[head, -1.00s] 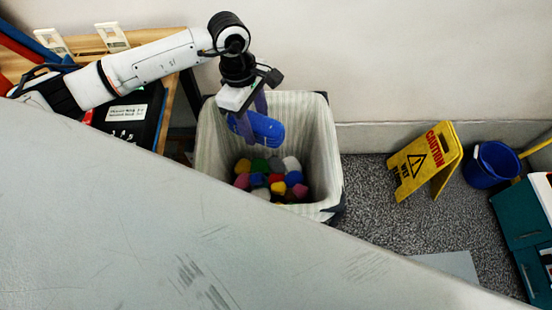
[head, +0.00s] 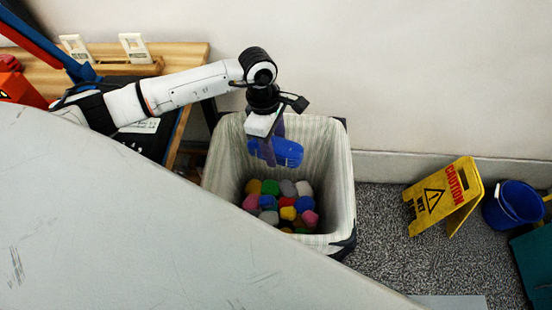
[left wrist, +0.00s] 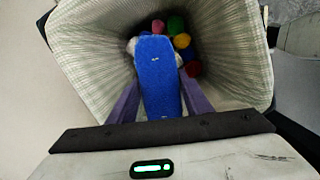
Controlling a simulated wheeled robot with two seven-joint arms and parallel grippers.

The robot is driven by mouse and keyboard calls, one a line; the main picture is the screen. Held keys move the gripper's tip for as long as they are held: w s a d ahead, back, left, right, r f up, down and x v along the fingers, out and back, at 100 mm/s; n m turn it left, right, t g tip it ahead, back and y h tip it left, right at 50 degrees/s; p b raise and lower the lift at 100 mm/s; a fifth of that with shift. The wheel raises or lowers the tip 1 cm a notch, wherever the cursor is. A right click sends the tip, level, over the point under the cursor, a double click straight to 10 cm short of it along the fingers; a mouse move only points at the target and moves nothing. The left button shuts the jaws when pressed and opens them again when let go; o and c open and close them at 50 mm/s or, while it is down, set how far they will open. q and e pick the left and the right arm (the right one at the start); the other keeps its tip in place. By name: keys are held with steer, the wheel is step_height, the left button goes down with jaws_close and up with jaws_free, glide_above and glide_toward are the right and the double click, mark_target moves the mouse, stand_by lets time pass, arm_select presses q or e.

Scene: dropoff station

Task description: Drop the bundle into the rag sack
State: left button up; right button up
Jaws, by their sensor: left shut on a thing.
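The bundle (head: 287,152) is a blue rolled cloth. My left gripper (head: 270,150) is shut on it and holds it over the open mouth of the rag sack (head: 335,165). The sack is a striped pale liner in a dark-cornered frame, with several coloured rag balls at its bottom. In the left wrist view the bundle (left wrist: 158,75) lies lengthwise between the two purple fingers, with the sack's walls (left wrist: 90,60) around it and some rag balls beyond it. The bundle hides part of the sack's contents. My right gripper is not in view.
A wooden table (head: 190,60) with a dark case stands left of the sack. A yellow caution sign (head: 440,197) and a blue bucket (head: 512,204) stand on the floor to the right. A wall is close behind the sack. A large grey surface fills the lower left.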

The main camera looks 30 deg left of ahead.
arm_select(q)
steer(key=shift+r, duration=0.1)
steer(key=o, duration=1.2)
steer(key=shift+o, duration=0.2)
steer(key=r, duration=0.3)
steer(key=a+r, duration=0.1)
steer(key=r, duration=0.6)
steer(key=shift+s+a+r+b, duration=0.1)
steer(key=shift+a+b, duration=0.15)
steer(key=shift+b, duration=0.15)
